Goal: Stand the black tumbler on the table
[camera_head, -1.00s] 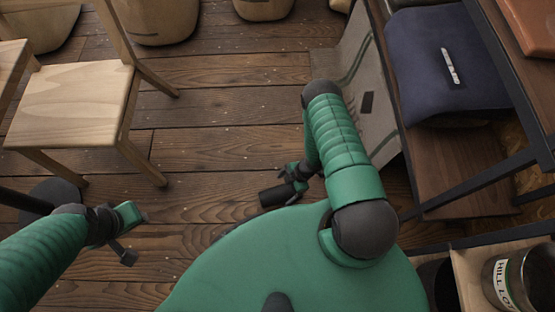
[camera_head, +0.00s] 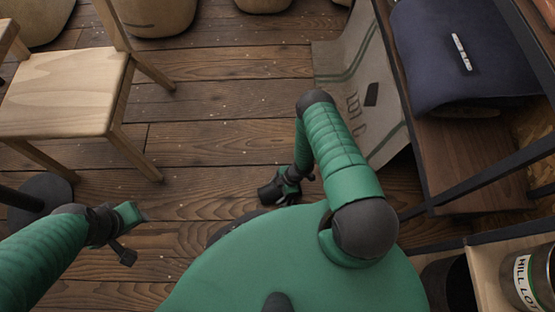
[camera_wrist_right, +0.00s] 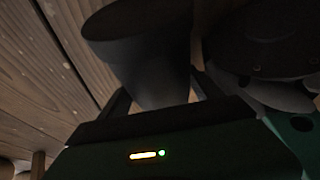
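The black tumbler (camera_head: 268,193) is at my right gripper (camera_head: 286,186) in the head view, tilted, above the floor and close to my body. In the right wrist view the dark tumbler (camera_wrist_right: 150,62) lies between the two fingers of my right gripper (camera_wrist_right: 163,94), which is shut on it. My left gripper (camera_head: 128,234) hangs at the lower left, far from the tumbler. No object shows in it, and its finger gap is not clear. No table top is clearly in view.
A wooden chair (camera_head: 68,98) stands at the upper left. A black pole on a round base (camera_head: 52,193) is at the left edge. A shelf with a dark blue folded cloth (camera_head: 450,50) and a labelled can (camera_head: 540,275) is at the right. Plank floor (camera_head: 220,150) is clear between.

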